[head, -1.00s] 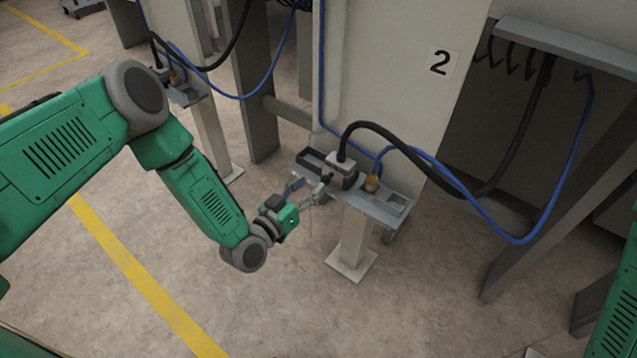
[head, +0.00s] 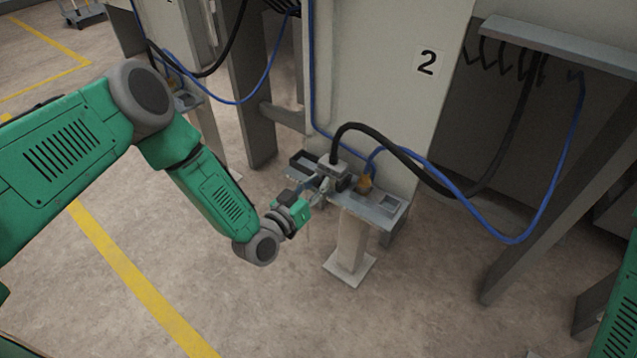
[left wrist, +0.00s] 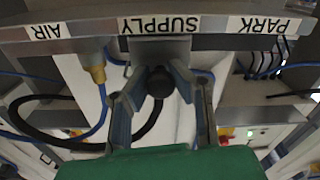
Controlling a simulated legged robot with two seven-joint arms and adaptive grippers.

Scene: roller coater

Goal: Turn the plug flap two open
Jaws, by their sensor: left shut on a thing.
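The plug flap two is on the grey supply socket box (head: 335,172) below the panel marked 2. A thick black cable enters this box. My right gripper is out of view.
The socket stands on a bracket (head: 378,213) on a short post (head: 351,245). A yellow-orange air fitting (head: 365,184) with a blue hose is just right of it. Black and blue hoses (head: 520,238) loop right. The floor in front is clear.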

